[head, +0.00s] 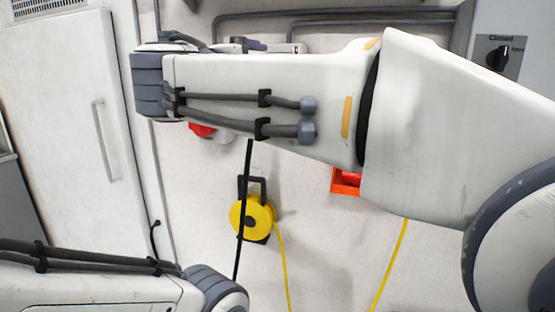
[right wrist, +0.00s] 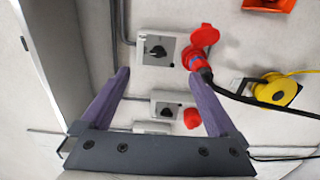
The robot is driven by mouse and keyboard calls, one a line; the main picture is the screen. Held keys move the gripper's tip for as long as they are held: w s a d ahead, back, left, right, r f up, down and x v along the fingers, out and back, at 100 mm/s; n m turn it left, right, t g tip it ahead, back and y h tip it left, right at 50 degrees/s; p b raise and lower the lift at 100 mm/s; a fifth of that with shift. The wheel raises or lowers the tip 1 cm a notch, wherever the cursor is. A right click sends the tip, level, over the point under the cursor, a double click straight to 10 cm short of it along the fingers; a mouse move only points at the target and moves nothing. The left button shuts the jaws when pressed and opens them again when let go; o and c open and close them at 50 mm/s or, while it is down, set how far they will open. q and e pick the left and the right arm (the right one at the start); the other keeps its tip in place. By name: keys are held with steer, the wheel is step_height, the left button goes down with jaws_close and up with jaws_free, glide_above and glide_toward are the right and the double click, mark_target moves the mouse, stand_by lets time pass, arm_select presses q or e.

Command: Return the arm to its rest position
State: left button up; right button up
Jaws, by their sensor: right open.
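My right arm reaches across the head view from the right, raised high and close to the camera, hiding part of the wall. No egg tray or egg is in view.
A yellow cable reel (head: 252,217) hangs on the wall, and it also shows in the right wrist view (right wrist: 275,90). A red plug (right wrist: 204,36) sits beside a grey switch box (right wrist: 158,46). A white door (head: 60,120) is at the left. An orange-red holder (head: 345,182) is on the wall.

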steer(key=s+d+f+g+y, duration=0.1)
steer(key=s+d+f+g, duration=0.15)
steer(key=f, duration=0.55)
steer(key=s+d+f+m+g+y, duration=0.1)
steer(key=s+f+g, duration=0.25)
steer(key=f, duration=0.55)
steer(key=s+d+f+g+y, duration=0.1)
steer(key=s+d+f+g, duration=0.15)
steer(key=f, duration=0.55)
steer(key=s+d+f+m+g+y, duration=0.25)
steer(key=s+f+m+g, duration=0.5)
steer(key=s+f, duration=1.15)
arm_select(q)
step_height(320, 180, up, 14)
steer(key=p, duration=1.4)
steer(key=shift+s, duration=0.4)
arm_select(e)
step_height(320, 180, up, 16)
steer(key=s+n+g+y, duration=0.1)
steer(key=s, duration=0.1)
steer(key=shift+s+a+f, duration=0.15)
steer(key=shift+s+f, duration=0.05)
steer(key=shift+s, duration=0.15)
arm_select(q)
steer(key=shift+f, duration=0.1)
